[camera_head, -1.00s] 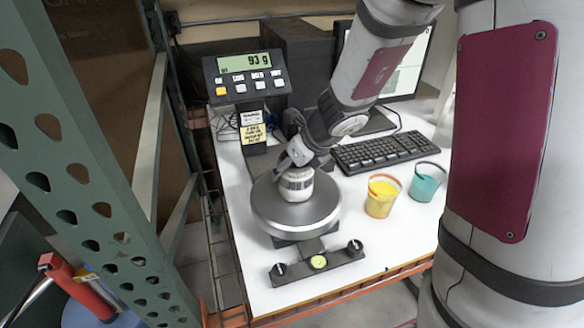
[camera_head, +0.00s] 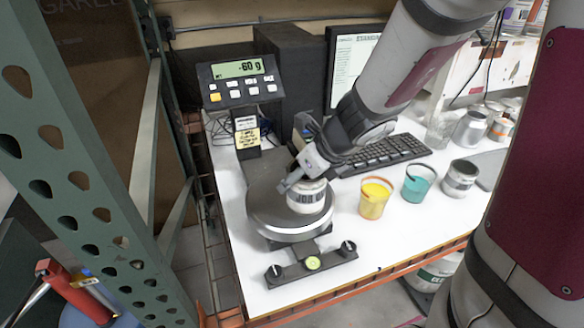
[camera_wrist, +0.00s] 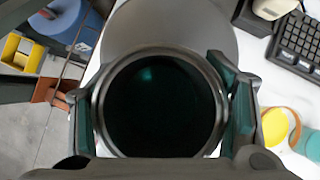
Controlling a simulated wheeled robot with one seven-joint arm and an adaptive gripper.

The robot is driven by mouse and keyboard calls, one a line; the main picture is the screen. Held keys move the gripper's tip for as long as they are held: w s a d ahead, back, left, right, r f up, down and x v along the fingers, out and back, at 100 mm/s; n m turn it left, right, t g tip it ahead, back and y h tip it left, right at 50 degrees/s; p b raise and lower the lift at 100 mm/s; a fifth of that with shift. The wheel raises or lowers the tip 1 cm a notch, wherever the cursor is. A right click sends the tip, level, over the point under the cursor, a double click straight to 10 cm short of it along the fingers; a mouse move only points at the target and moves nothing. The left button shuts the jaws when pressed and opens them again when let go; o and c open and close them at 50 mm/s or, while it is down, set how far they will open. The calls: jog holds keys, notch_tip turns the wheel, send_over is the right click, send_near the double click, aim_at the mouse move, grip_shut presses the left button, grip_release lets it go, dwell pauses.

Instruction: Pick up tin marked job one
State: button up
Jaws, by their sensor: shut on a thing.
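A small pale tin (camera_head: 306,198) with dark lettering that seems to read "JOB" is over the round scale plate (camera_head: 262,222). I cannot make out the rest of its label or a clear gap beneath it. My gripper (camera_head: 301,182) is shut on the tin near its top, coming from the upper right. In the wrist view the tin's open round rim (camera_wrist: 103,115) and dark inside fill the middle, with a finger on each side. The scale display (camera_head: 238,69) reads -60 g.
A yellow cup (camera_head: 374,200) and a teal cup (camera_head: 417,185) stand right of the scale. Another labelled tin (camera_head: 460,180) is further right, with several tins behind. A keyboard (camera_head: 385,157) and monitor (camera_head: 352,80) are behind. A green rack post (camera_head: 75,190) stands at left.

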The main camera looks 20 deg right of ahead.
aim_at(317, 183)
jog(key=s, duration=0.3)
jog(key=shift+s+d+r, duration=0.2)
jog(key=shift+s+d, duration=0.05)
jog(key=shift+s+r+p, duration=0.2)
jog(key=shift+s+p, duration=0.45)
jog(key=shift+p, duration=0.5)
jog(key=shift+s+d+p, duration=0.15)
jog(key=shift+s+p, duration=0.65)
jog(key=shift+p, duration=0.1)
jog(key=shift+s+d+p, duration=0.1)
jog(key=shift+s+p, duration=0.7)
jog(key=shift+p, duration=0.05)
